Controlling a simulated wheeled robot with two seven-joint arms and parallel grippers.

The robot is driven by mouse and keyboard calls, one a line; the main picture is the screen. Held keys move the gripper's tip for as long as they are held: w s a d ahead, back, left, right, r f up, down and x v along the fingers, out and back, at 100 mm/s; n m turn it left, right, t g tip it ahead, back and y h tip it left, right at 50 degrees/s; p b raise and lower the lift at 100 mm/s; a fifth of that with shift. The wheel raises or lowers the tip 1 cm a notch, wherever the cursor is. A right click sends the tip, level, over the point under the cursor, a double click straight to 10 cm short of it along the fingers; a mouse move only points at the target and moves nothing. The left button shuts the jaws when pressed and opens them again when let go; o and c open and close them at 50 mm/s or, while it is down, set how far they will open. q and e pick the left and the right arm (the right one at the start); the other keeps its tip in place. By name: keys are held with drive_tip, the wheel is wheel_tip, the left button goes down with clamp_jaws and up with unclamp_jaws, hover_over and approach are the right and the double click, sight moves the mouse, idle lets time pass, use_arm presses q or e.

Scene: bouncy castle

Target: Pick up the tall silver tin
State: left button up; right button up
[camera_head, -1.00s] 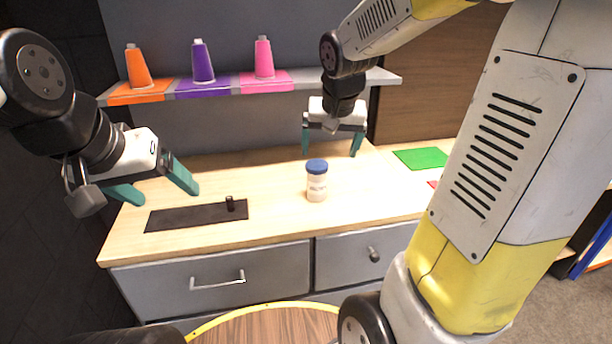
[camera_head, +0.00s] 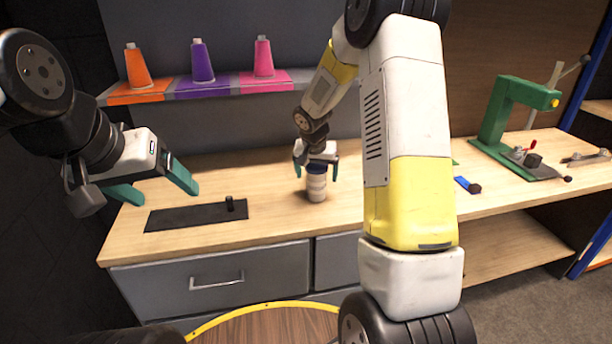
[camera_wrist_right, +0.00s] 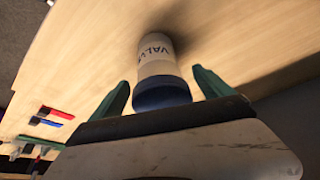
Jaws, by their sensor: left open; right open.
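No tall silver tin is recognisable in these views. A white jar (camera_head: 316,190) with a blue lid stands upright on the wooden worktop; in the right wrist view the jar (camera_wrist_right: 156,52) shows dark lettering starting "VALV". My right gripper (camera_head: 316,173) is open above the jar, one finger on each side of its upper part. In the right wrist view the gripper (camera_wrist_right: 160,80) has the blue lid between its fingers, with gaps visible on both sides. My left gripper (camera_head: 167,194) is open and empty above the left end of the worktop.
A black mat (camera_head: 180,217) with a small black cylinder (camera_head: 229,203) lies left of the jar. Orange (camera_head: 138,70), purple (camera_head: 202,64) and pink (camera_head: 263,59) cones stand on a shelf behind. A green press (camera_head: 495,120) stands at right. Worktop around the jar is clear.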

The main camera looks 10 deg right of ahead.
drive_tip(key=shift+x, duration=1.4)
drive_tip(key=c, duration=1.6)
drive_tip(key=shift+r, duration=0.2)
